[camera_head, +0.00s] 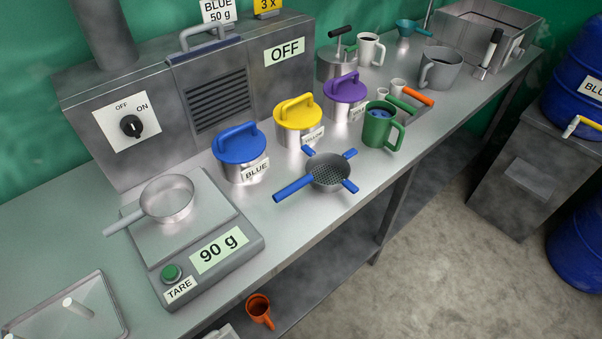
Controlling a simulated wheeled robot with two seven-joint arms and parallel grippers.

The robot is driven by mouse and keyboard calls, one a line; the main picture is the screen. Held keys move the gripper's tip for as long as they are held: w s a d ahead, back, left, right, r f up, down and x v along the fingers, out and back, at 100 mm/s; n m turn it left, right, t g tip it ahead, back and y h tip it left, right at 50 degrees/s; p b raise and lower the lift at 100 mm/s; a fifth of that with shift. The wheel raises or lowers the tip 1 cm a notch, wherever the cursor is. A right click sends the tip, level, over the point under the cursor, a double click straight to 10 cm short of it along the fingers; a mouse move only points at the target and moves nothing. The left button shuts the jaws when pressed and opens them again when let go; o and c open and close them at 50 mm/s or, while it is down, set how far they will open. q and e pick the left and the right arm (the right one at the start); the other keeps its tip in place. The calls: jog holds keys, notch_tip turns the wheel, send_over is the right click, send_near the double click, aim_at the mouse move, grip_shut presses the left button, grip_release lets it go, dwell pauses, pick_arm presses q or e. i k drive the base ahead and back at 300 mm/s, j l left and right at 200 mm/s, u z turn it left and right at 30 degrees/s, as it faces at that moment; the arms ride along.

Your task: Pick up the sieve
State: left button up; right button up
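The sieve (331,174) rests on the metal counter near its front edge. It has a round grey perforated bowl. A long blue handle points to the lower left, and short blue tabs stick out around the rim. It looks empty. The green mug stands just beyond it to the upper right, and the blue-lidded canister is to its left. Neither of my grippers is in view.
Lidded canisters, blue (239,152), yellow (298,119) and purple (345,96), stand behind the sieve. The green mug (380,126) is close by. A scale (212,251) reading 90 g holds a small pan (166,199). Counter between scale and sieve is clear.

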aim_at(326, 172)
jog(key=i+l+u, duration=0.1)
jog(key=l+u, duration=0.15)
jog(key=u, duration=0.15)
jog(key=i+l+u, duration=0.1)
jog(key=l+u, duration=0.2)
jog(key=u, duration=0.15)
jog(key=l+u, duration=0.65)
jog(key=u, duration=0.15)
